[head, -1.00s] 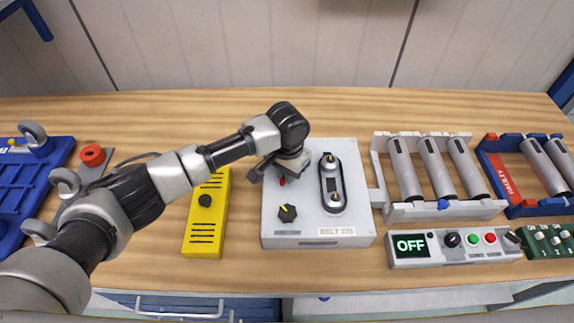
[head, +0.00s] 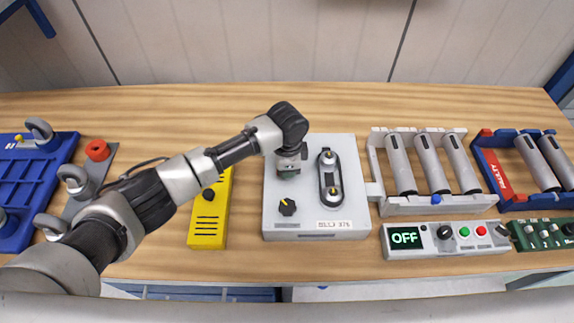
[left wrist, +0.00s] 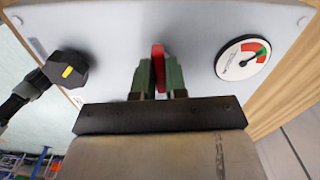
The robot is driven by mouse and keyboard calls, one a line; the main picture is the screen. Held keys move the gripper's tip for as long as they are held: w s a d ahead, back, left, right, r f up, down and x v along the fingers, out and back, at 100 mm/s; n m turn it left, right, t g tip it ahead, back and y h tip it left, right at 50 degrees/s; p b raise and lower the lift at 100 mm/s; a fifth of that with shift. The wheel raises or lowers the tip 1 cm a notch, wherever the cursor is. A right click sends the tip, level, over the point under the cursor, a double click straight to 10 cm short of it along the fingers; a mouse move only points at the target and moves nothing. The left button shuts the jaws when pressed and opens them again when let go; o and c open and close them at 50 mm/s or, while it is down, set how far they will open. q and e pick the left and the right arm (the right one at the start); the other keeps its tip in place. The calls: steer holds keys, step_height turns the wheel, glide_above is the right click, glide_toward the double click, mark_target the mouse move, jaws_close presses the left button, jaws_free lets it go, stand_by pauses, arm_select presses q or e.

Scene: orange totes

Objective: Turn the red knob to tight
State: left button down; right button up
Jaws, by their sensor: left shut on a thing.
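The red knob (left wrist: 158,66) shows in the left wrist view as a narrow red edge between the two green fingertips of my left gripper (left wrist: 158,80). The fingers are shut on it. In the head view my left gripper (head: 288,168) reaches down over the upper left of the grey belt box (head: 350,150) and hides the red knob there. A round gauge (left wrist: 243,59) with red and green bands sits on the same panel; its needle points near the border of the red and green at the top. My right gripper is not in view.
A black knob (head: 287,207) with a yellow mark and a belt loop (head: 330,177) are on the box. A yellow box (head: 208,230) stands left of it. A roller rack (head: 440,205) and a control box reading OFF (head: 455,245) stand to the right.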

arm_select(q)
steer(key=shift+m, duration=0.7)
steer(key=c, duration=1.2)
jaws_free()
steer(key=shift+o, duration=0.2)
step_height(320, 180, up, 11)
steer(key=b, duration=0.2)
steer(key=shift+f, duration=0.15)
